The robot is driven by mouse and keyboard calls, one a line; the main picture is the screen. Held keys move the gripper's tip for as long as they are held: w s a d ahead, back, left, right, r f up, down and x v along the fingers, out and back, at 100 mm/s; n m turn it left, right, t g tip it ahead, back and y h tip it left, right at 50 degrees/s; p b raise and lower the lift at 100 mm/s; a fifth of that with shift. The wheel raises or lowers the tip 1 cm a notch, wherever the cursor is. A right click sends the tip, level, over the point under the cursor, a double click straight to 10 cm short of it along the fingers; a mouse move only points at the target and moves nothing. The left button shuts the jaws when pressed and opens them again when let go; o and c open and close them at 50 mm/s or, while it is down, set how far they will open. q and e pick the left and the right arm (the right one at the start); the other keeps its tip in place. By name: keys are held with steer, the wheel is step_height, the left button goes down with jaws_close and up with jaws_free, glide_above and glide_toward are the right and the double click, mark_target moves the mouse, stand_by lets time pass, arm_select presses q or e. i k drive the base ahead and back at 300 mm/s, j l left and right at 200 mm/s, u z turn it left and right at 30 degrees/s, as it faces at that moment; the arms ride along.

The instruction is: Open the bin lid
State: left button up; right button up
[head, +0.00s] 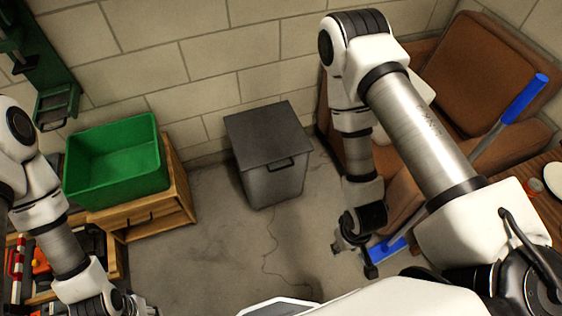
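The grey bin (273,185) stands on the floor against the back wall, in the middle of the head view. Its flat dark lid (262,132) lies shut on top, with a dark handle (281,164) at the front edge. My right gripper (352,246) hangs low to the right and in front of the bin, apart from it; its finger opening is not clear. My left gripper (140,308) is at the bottom left, mostly cut off by the frame edge, away from the bin.
A green crate (118,188) sits on a wooden cabinet (178,205) left of the bin. A brown chair (485,75) and a blue-handled broom (522,100) are at the right. A wooden box of tools (40,265) is at lower left. The floor before the bin is clear.

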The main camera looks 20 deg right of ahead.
mark_target(265, 135)
steer(key=i+j+z, duration=0.1)
steer(key=i+j, duration=0.2)
steer(key=i+j+z, duration=0.1)
steer(key=i+j, duration=0.2)
steer(key=j, duration=0.15)
steer(key=z, duration=1.55)
steer(key=k+l, duration=0.05)
steer(key=l, duration=0.05)
